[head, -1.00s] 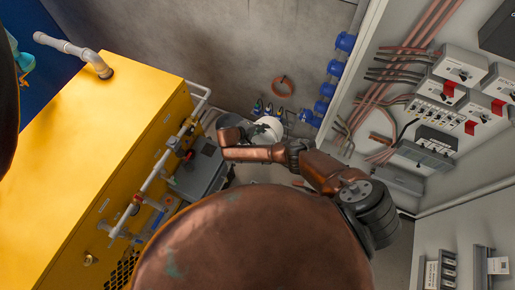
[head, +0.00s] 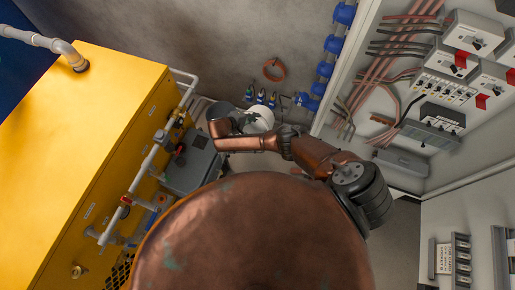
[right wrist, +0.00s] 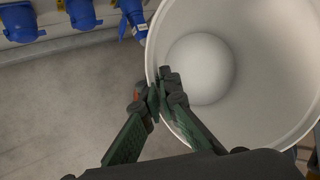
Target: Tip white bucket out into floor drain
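The white bucket (head: 260,120) is in the head view, near the back wall and partly behind my right gripper. In the right wrist view the bucket (right wrist: 262,75) fills the right side, with its round mouth facing the camera; its inside looks empty. My right gripper (right wrist: 159,97) is at the near left part of the rim, one finger inside and one outside, and looks shut on the rim wall. In the head view the right gripper (head: 240,123) is small and partly hidden by my wrist. My left gripper is not in view. I cannot make out the floor drain.
A yellow machine (head: 90,150) with pipes and a grey box (head: 195,163) stands to the left. An electrical panel (head: 440,90) is on the right. Blue fittings (head: 325,70) and an orange coil (head: 274,69) are at the back wall. Bare floor shows left of the bucket (right wrist: 65,110).

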